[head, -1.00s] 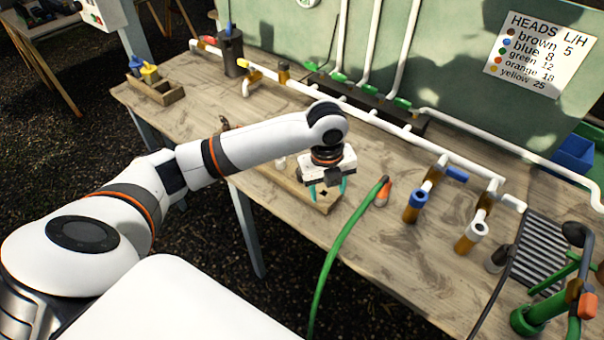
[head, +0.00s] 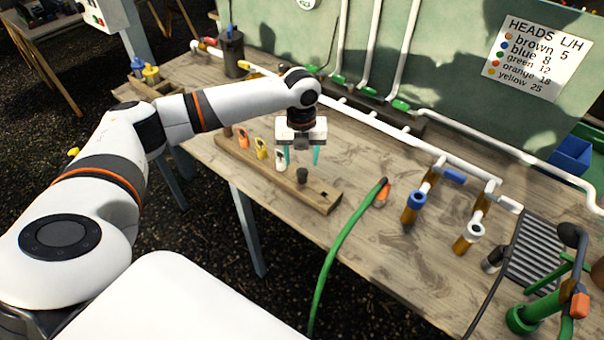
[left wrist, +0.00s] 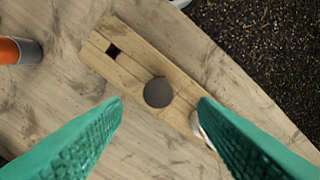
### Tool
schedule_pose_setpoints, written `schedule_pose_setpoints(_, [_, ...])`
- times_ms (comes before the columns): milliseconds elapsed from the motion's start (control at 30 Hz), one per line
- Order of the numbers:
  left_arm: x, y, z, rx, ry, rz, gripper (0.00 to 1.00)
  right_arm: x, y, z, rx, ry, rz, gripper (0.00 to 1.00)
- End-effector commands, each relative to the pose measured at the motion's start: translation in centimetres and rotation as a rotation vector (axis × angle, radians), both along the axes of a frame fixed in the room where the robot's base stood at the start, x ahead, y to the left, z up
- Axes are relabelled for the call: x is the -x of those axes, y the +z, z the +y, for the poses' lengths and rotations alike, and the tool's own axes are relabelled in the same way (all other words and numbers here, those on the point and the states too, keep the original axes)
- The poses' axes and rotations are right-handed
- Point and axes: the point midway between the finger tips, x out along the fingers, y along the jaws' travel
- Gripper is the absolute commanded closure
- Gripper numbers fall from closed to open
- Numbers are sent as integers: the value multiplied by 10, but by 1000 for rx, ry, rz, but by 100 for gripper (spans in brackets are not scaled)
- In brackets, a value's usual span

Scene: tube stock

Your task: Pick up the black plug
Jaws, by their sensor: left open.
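The black plug (head: 302,175) stands upright in the wooden rack (head: 325,202), near its right end. In the left wrist view the plug (left wrist: 158,92) shows from above as a dark grey disc, and the rack (left wrist: 125,68) runs diagonally under it. My left gripper (head: 301,157) is open and empty, pointing down above the plug. Its green fingers (left wrist: 160,104) show in the left wrist view, one on each side of the disc and apart from it. How high the tips are above the plug is hard to tell. My right gripper is not in view.
White (head: 281,160), yellow (head: 262,148) and orange (head: 243,138) plugs stand in the same rack, left of the black one. A green hose (head: 345,235) with an orange end lies to the right. White pipes run behind.

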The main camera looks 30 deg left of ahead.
Motion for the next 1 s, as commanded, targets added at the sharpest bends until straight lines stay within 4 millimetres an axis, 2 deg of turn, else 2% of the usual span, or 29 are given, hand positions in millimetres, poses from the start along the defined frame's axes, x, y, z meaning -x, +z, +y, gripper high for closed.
schedule_pose_setpoints(167, [3,-24,-4,-1,-1,6,46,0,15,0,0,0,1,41])
schedule_pose_setpoints(300, [3,-42,-3,-1,1,2,46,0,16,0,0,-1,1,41])
schedule_pose_setpoints(567, [3,-48,-4,-1,-1,1,46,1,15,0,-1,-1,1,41])
schedule_pose_setpoints(600, [3,-47,-4,-1,-1,1,48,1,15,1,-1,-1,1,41])
schedule_pose_setpoints(867, [3,-47,-4,-1,-1,1,90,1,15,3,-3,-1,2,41])
schedule_pose_setpoints(900, [3,-47,-4,-1,-1,1,94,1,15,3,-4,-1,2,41])
schedule_pose_setpoints(1000, [3,-47,-3,-1,0,1,94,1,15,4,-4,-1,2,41])
